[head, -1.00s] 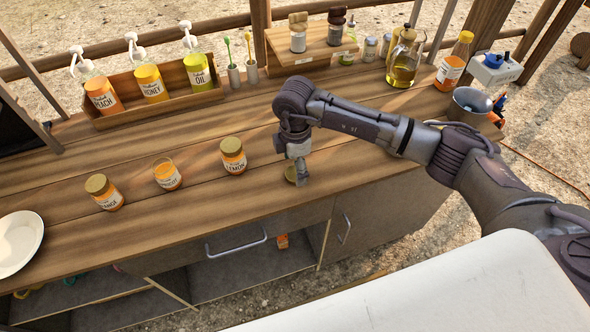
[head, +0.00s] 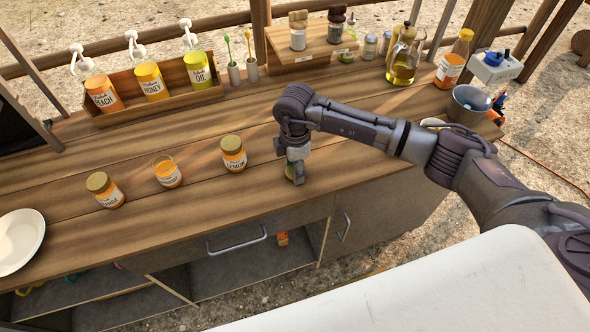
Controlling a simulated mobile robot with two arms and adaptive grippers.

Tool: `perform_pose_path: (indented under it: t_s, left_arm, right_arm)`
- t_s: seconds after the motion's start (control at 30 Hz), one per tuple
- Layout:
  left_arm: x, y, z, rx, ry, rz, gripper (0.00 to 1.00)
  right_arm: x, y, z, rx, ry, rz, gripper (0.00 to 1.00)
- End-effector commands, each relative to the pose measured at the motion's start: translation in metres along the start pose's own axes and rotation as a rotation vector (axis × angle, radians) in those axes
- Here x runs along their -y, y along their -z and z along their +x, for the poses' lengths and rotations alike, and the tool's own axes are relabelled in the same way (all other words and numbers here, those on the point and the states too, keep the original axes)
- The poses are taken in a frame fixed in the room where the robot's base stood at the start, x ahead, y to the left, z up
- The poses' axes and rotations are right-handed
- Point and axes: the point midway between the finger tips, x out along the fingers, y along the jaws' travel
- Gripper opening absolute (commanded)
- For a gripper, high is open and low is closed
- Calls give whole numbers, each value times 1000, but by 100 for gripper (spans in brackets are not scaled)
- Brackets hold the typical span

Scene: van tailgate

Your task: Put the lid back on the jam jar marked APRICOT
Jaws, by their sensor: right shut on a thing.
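Three jam jars stand in a row on the wooden counter. The middle jar (head: 167,172) has no lid and shows orange jam; its label is too small to read surely. The left jar (head: 104,190) and the jar marked LEMON (head: 233,153) wear gold lids. My right gripper (head: 296,178) points down at the counter, right of the LEMON jar. It is shut on a gold lid (head: 290,173), which is mostly hidden by the fingers. I cannot tell whether the lid still touches the counter. My left gripper is not in view.
A wooden rack (head: 160,100) with pump bottles stands behind the jars. A white plate (head: 20,240) lies at the left edge. A glass oil jug (head: 403,65) and a metal bowl (head: 468,105) stand at the right. The counter between gripper and jars is clear.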

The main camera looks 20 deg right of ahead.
Motion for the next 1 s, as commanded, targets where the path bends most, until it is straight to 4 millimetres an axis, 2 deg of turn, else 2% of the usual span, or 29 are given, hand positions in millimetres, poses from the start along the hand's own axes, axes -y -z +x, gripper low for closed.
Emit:
perform_pose_path:
  t_s: [0.27, 0.37, 0.5, 0.8, 1.0]
  left_arm:
    - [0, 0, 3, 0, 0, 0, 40]
    - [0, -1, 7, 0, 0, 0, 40]
    - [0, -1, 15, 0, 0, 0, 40]
    - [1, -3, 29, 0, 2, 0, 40]
    - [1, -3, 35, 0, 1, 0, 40]
  right_arm:
    - [-1, 0, -7, -1, -2, 0, 40]
    - [-1, 0, -18, 0, -4, -1, 40]
    - [0, -1, -42, -1, -5, -1, 40]
    - [51, -53, -81, 3, -3, 1, 40]
    - [73, -75, -101, 1, -1, 1, 40]
